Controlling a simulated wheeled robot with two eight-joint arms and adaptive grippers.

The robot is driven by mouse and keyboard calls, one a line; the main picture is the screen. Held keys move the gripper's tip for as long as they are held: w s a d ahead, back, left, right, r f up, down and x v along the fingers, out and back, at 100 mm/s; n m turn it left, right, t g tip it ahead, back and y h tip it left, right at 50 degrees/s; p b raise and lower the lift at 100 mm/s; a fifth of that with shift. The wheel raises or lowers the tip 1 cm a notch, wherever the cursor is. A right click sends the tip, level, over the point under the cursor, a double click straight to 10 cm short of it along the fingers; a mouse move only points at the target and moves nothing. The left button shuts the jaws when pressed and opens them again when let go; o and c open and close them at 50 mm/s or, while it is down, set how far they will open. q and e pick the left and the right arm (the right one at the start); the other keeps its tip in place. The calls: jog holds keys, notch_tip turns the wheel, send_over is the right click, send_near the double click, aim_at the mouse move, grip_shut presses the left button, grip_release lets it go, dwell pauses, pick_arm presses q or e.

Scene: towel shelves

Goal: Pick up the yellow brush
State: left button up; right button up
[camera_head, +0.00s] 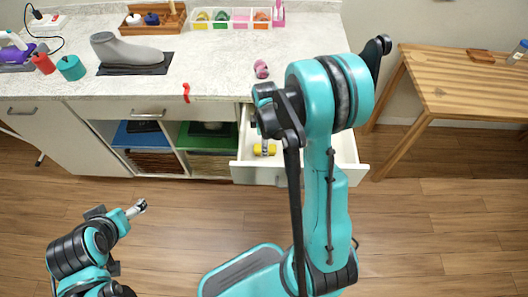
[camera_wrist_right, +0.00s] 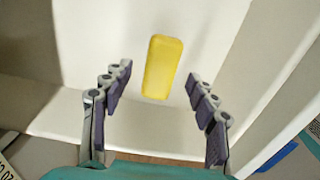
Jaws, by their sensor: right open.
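The yellow brush (camera_head: 271,150) lies inside an open white drawer (camera_head: 256,172) under the counter. In the right wrist view the brush (camera_wrist_right: 162,66) shows as a plain yellow block, slightly tilted. My right gripper (camera_wrist_right: 158,74) is open, with one finger on each side of the brush's near end in that view. I see no finger touching it, and the gap in depth is hard to judge. In the head view my right arm hides much of the drawer. My left gripper (camera_head: 138,208) is low over the floor at the left, away from the counter; its jaws are too small to read.
The drawer's white walls (camera_wrist_right: 278,62) stand close around my right gripper. On the counter (camera_head: 215,65) are a grey foot form (camera_head: 128,50), a tray of coloured items (camera_head: 232,18) and a pink object (camera_head: 261,69). A wooden table (camera_head: 470,85) stands right. The floor in front is clear.

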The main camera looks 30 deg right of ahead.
notch_tip(320, 180, down, 4)
jog(key=shift+r+b, duration=0.25)
jog(key=shift+b, duration=0.35)
jog(key=shift+r, duration=0.15)
jog(key=c, duration=1.3)
jog(key=shift+r+p, duration=0.4)
jog(key=shift+r, duration=0.15)
jog(key=r, duration=0.1)
jog(key=r+p, duration=0.2)
jog(key=r, duration=0.1)
jog(key=shift+s+d, duration=0.35)
jog(key=shift+s, duration=0.05)
jog(key=s+d+r+p, duration=0.1)
jog(key=s+d+r, duration=0.1)
jog(key=s+d+r+p, duration=0.1)
jog(key=s+d+r, duration=0.1)
jog(key=s+d, duration=0.1)
jog(key=s+d+r+p, duration=0.1)
jog(key=s+d+r, duration=0.1)
jog(key=shift+s+d, duration=0.25)
jog(key=shift+d, duration=0.05)
